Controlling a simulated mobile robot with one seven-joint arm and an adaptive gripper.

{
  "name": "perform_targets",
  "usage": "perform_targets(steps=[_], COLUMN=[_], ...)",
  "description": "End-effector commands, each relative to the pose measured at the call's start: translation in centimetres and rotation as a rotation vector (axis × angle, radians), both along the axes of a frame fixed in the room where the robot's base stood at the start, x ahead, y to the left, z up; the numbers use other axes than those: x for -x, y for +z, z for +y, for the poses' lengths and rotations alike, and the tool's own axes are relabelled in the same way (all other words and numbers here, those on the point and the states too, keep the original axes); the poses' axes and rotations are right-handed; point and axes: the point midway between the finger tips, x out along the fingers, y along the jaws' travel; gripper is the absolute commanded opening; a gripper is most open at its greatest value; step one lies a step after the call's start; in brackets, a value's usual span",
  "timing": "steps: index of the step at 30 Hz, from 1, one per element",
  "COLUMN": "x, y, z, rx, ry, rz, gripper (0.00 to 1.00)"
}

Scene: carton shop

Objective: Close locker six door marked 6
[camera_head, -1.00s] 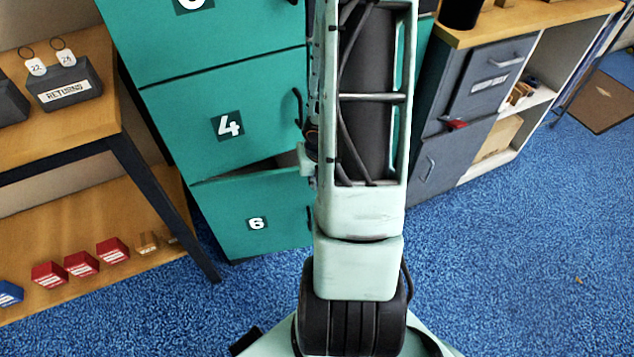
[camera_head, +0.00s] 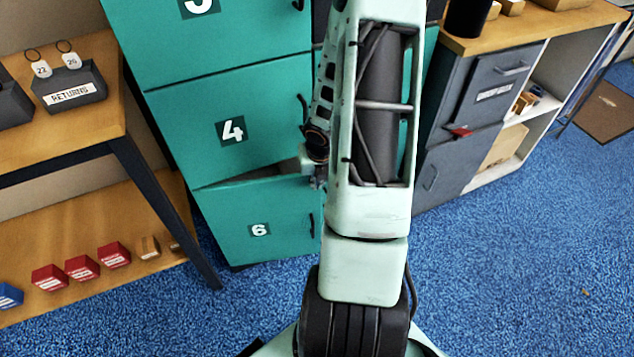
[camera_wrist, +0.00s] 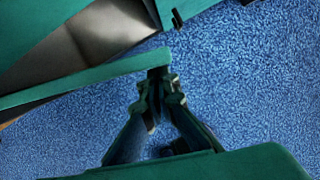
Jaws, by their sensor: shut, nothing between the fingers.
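The teal locker door marked 6 (camera_head: 259,231) is the lowest in the locker column. It stands slightly ajar, with a dark wedge-shaped gap along its top edge, below door 4. Its dark handle (camera_head: 311,225) is near its right edge. In the wrist view the top edge of a teal door (camera_wrist: 90,80) slants across, with the grey locker inside showing behind it. My gripper (camera_wrist: 163,76) is shut and empty, its fingertips at the free end of that edge; whether they touch it I cannot tell. In the head view my arm partly hides the gripper.
Door 4 (camera_head: 232,131) above looks closed. A wooden table (camera_head: 112,130) with a returns bin (camera_head: 71,88) stands left, its dark leg near the locker. A grey cabinet (camera_head: 456,165) stands right. Blue carpet (camera_head: 520,270) is open in front and to the right.

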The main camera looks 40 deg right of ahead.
Motion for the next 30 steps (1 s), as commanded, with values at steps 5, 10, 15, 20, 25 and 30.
perform_targets(steps=[5, 10, 15, 20, 25, 30], x=[-1.0, -2.8, -3.9, -4.2, -4.2, -4.2], y=[0.5, 0.6, 0.3, 0.0, 0.0, 0.0], z=[-0.5, -1.4, -2.0, -2.2, -2.2, -2.1], rx=[-0.001, -0.001, 0.0, 0.0, 0.0, 0.0], ry=[0.0, 0.002, 0.001, 0.001, 0.001, 0.001], rz=[0.0, 0.001, 0.0, 0.001, 0.0, 0.0], gripper=[0.0, 0.0, 0.0, 0.0, 0.0, 0.0])
